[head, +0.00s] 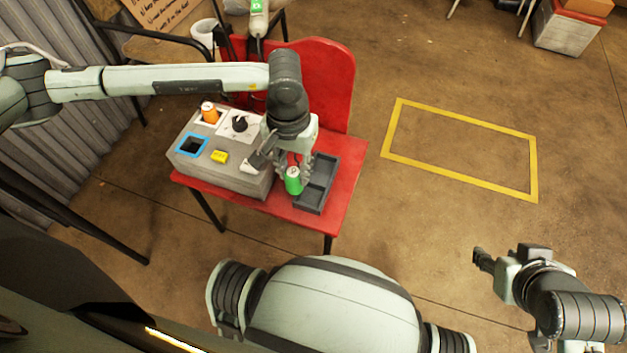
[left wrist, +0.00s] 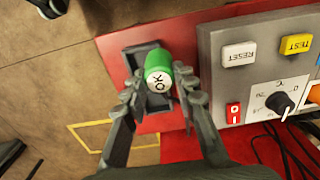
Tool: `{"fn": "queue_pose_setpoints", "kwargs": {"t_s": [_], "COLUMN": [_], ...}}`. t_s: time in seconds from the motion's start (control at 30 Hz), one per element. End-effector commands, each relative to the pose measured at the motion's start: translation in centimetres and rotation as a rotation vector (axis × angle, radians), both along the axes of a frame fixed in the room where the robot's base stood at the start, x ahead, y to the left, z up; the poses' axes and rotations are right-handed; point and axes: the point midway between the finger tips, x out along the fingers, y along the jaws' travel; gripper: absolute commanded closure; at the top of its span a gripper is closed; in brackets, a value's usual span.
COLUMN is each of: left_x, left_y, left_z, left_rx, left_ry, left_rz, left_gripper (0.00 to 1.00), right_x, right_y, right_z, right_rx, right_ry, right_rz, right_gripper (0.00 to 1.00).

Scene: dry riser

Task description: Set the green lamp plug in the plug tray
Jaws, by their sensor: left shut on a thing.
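The green lamp plug (head: 293,182) is a short green cylinder with a pale top, marked OK in the left wrist view (left wrist: 158,70). My left gripper (head: 291,170) is shut on it, with one finger on each side in the left wrist view (left wrist: 160,92). The plug tray (head: 326,171) is dark grey with compartments and lies on the red seat. The plug is at the tray's left side in the head view and overlaps the tray in the wrist view; its exact height is unclear. My right gripper (head: 482,260) is away over the floor, its finger gap unclear.
A grey control box (head: 245,182) stands left of the tray, with an orange plug (head: 210,112), a black knob (head: 239,123), a blue-framed dark opening (head: 191,145) and a yellow button (head: 219,156). The red chair's back (head: 325,80) rises behind.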

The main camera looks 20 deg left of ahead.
Motion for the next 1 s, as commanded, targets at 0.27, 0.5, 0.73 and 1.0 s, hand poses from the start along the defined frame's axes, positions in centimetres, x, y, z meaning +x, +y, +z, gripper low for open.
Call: {"fn": "queue_pose_setpoints", "kwargs": {"t_s": [0.27, 0.5, 0.73, 1.0], "left_x": [1.6, 1.6, 1.7, 1.7], "left_y": [-3.1, -3.1, -3.1, -3.1], "left_z": [-2.1, -4.6, -6.2, -6.2], "left_rx": [0.0, 0.001, 0.0, 0.0], "left_ry": [0.001, 0.004, 0.0, 0.0], "left_rz": [0.002, 0.004, 0.002, 0.002], "left_gripper": [1.0, 1.0, 1.0, 1.0], "right_x": [-0.1, 0.0, 0.1, 0.2], "right_y": [-0.2, -0.2, -0.1, 0.1], "right_z": [-0.1, -0.1, 0.0, -0.1], "right_rx": [-0.004, -0.002, 0.0, 0.002], "right_ry": [0.007, 0.0, -0.009, -0.015], "right_rz": [-0.004, -0.003, 0.0, 0.004], "right_gripper": [0.6, 0.6, 0.6, 0.6]}}
